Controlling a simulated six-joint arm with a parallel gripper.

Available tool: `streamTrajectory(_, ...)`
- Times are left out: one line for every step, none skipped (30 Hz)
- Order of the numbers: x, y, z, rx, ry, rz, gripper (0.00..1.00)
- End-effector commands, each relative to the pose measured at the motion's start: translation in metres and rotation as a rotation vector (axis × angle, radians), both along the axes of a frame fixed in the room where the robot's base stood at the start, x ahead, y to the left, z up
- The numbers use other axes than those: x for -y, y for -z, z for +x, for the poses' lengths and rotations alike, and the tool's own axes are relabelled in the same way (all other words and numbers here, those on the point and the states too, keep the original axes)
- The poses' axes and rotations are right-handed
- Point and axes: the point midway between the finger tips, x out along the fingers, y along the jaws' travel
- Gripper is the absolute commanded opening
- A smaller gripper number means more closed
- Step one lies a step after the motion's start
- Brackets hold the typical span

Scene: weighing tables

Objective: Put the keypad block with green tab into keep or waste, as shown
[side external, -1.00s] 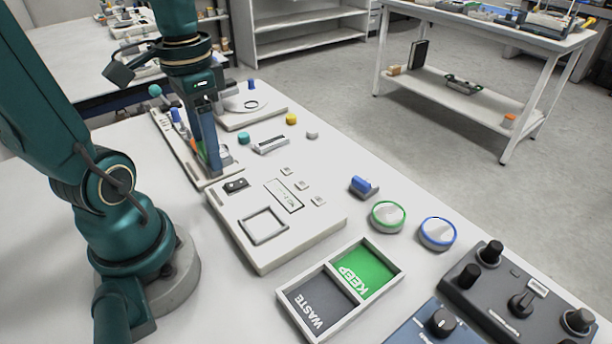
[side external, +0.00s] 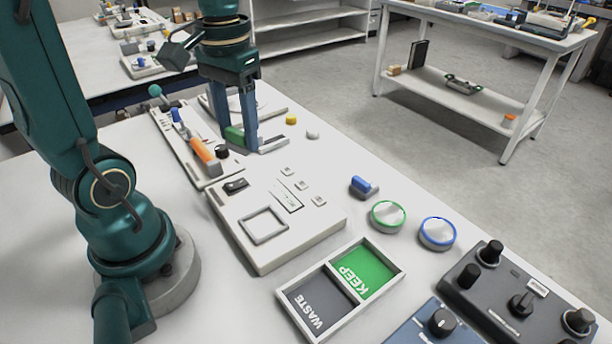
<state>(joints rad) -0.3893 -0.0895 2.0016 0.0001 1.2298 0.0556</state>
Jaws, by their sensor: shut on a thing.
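The keypad face cannot be made out, nor whether the block touches the surface. The two-part tray stands at the front, with a green KEEP compartment (side external: 368,266) and a dark grey WASTE compartment (side external: 318,301), both empty. A white panel (side external: 318,225) behind it has a small display (side external: 287,196), too small to read.
A small pale bar (side external: 272,145) lies right beside my gripper. Yellow (side external: 291,120) and white (side external: 313,134) pucks stand beyond. An orange handle (side external: 205,153) and dark knob (side external: 221,151) are left. A blue piece (side external: 363,187), two round dials and control boxes are on the right.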

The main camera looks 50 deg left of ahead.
Motion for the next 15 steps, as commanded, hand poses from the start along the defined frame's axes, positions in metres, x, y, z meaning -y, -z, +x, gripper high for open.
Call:
streamTrajectory(0.013,0.002,0.006,-0.002,0.025,-0.001,0.00)
streamTrajectory(0.020,0.003,0.010,-0.002,0.035,-0.001,0.00)
streamTrajectory(0.030,0.005,0.013,-0.002,0.050,-0.001,0.00)
streamTrajectory(0.037,0.006,0.015,-0.003,0.064,-0.001,0.00)
streamTrajectory(0.045,0.007,0.017,-0.003,0.080,-0.001,0.00)
streamTrajectory(0.054,0.009,0.018,-0.001,0.103,0.000,0.00)
streamTrajectory(0.061,0.010,0.019,-0.001,0.123,0.000,0.00)
streamTrajectory(0.068,0.011,0.019,-0.001,0.145,0.001,0.00)
streamTrajectory(0.076,0.013,0.019,-0.001,0.176,0.001,0.00)
streamTrajectory(0.082,0.014,0.019,-0.001,0.199,0.000,0.00)
streamTrajectory(0.087,0.015,0.018,0.000,0.223,0.000,0.00)
streamTrajectory(0.092,0.016,0.017,0.000,0.252,0.000,0.00)
streamTrajectory(0.096,0.017,0.016,0.000,0.270,0.000,0.00)
streamTrajectory(0.099,0.017,0.015,-0.001,0.286,0.001,0.00)
streamTrajectory(0.103,0.018,0.014,-0.001,0.303,0.001,0.00)
